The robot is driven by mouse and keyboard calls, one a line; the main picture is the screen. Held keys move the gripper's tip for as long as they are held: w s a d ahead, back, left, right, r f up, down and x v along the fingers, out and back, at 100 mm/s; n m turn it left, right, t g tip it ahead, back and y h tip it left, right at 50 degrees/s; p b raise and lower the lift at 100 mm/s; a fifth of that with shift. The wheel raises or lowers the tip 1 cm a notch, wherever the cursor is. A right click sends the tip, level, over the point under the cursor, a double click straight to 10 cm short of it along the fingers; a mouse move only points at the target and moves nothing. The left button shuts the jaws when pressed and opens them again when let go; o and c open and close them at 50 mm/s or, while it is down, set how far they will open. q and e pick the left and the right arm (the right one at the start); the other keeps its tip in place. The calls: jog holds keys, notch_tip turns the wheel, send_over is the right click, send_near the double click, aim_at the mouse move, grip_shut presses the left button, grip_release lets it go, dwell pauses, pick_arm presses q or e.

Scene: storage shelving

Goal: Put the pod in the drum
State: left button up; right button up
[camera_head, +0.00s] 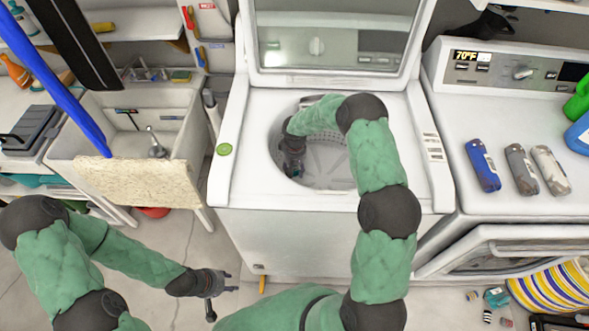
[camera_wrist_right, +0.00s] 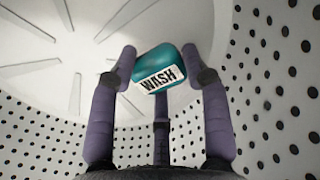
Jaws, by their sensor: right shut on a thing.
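The pod (camera_wrist_right: 168,68) is teal with a white label reading "WASH". In the right wrist view it sits between the fingertips of my right gripper (camera_wrist_right: 160,72), which is shut on it. The perforated drum (camera_head: 328,163) of the open top-loading washer surrounds my right gripper (camera_head: 293,168) in the head view. The drum's holed wall (camera_wrist_right: 275,95) and ribbed bottom fill the right wrist view behind the pod. The pod is above the bottom; the exact gap is unclear. My left gripper (camera_head: 222,288) is open and empty, low in front of the washer.
The washer's raised lid (camera_head: 335,40) stands behind the opening. A sink (camera_head: 140,140) is at left. A dryer (camera_head: 460,130) at right carries blue, grey and whitish cans. A striped basket (camera_head: 555,287) and several small items lie on the floor at lower right.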

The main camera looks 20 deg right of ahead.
jog(key=shift+f+b, duration=0.4)
jog(key=shift+f, duration=0.1)
jog(key=shift+f, duration=0.15)
jog(key=o, duration=0.9)
jog(key=shift+r+p, duration=0.35)
jog(key=shift+r, duration=0.15)
notch_tip(320, 180, up, 12)
jog(key=p, duration=0.3)
jog(key=shift+r, duration=0.15)
jog(key=shift+r+p, duration=0.1)
jog(key=shift+p, duration=0.2)
